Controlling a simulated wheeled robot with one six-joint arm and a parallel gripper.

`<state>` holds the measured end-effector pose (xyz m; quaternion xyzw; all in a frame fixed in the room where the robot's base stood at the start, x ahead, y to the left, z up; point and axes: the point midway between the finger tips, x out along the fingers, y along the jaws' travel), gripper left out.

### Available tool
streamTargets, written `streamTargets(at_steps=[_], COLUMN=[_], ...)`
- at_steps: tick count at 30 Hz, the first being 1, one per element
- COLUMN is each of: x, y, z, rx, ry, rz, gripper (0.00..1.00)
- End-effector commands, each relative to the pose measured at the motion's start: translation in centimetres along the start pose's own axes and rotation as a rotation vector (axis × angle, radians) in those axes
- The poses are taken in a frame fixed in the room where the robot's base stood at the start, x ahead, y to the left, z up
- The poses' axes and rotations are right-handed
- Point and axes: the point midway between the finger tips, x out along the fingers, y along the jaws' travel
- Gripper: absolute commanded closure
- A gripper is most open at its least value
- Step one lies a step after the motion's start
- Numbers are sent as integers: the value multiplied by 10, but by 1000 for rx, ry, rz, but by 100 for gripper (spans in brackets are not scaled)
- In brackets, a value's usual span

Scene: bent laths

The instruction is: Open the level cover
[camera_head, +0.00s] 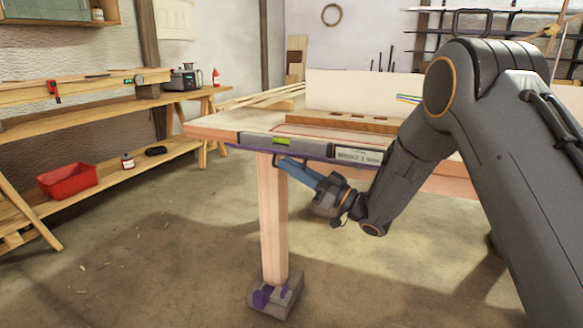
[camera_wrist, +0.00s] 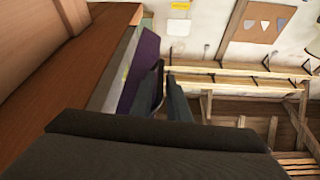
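A long grey level (camera_head: 315,147) with a green vial and a pale label lies along the front edge of the wooden table. A thin purple strip (camera_head: 240,148), which seems to be its cover, runs along its lower side. In the wrist view the purple panel (camera_wrist: 141,62) hangs beside the brown table edge. My gripper (camera_head: 283,163) has its blue fingers just below the strip, near the top of the table leg. In the wrist view my gripper (camera_wrist: 166,92) shows a narrow gap between its fingers, close beside the panel. I cannot tell whether a finger touches it.
The table leg (camera_head: 271,215) stands close to the left of my gripper, on a grey block (camera_head: 276,294) with purple patches. A wooden slab (camera_head: 345,123) lies on the table. A workbench (camera_head: 110,115) with a red bin (camera_head: 67,180) stands left. Floor between is clear.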

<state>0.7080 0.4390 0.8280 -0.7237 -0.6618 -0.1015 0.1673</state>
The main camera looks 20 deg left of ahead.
Motion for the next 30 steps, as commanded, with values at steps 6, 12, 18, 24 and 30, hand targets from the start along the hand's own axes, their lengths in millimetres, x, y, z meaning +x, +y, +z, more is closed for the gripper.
streamTargets(at_steps=[6,12,18,24,30], x=[-24,-57,-76,-78,-80], y=[1,1,0,0,0], z=[0,-1,0,0,1], rx=[1,0,2,1,2], ry=[0,0,0,0,0], rz=[4,3,1,-1,0], gripper=[85,85,85,85,85])
